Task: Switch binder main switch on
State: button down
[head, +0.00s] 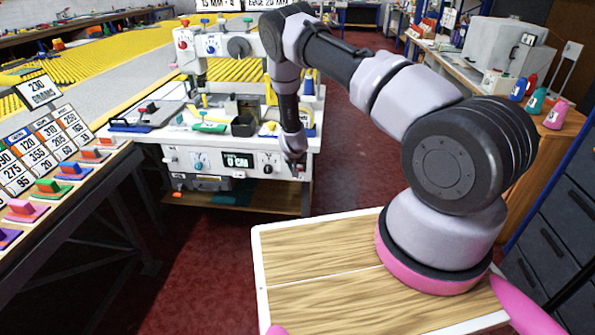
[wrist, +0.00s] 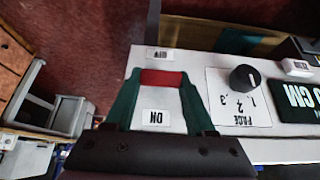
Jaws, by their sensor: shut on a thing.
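The binder (head: 215,146) is a white machine with a front control panel, in the middle of the head view. In the wrist view its panel (wrist: 210,145) shows a red switch piece (wrist: 153,79) between an OFF label (wrist: 158,55) and an ON label (wrist: 155,118), which reads upside down. The red piece lies nearer the OFF label. My gripper (wrist: 158,80) has its two green fingers shut on the red piece from both sides. In the head view my gripper (head: 295,163) is at the panel's right end, and the switch is mostly hidden there.
In the wrist view a black pace dial (wrist: 245,78) and a dark display (wrist: 298,103) sit beside the switch. A table with coloured blocks (head: 75,170) stands at the left of the head view. A wooden cabinet (head: 560,150) stands at the right. Red floor (head: 205,260) is clear before the binder.

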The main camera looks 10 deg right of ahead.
jog(key=shift+w+r, duration=0.1)
jog(key=shift+w, duration=0.05)
dwell(0.4)
jog(key=shift+c, duration=1.2)
grip_release()
jog(key=v, duration=1)
jog(key=shift+r, duration=0.4)
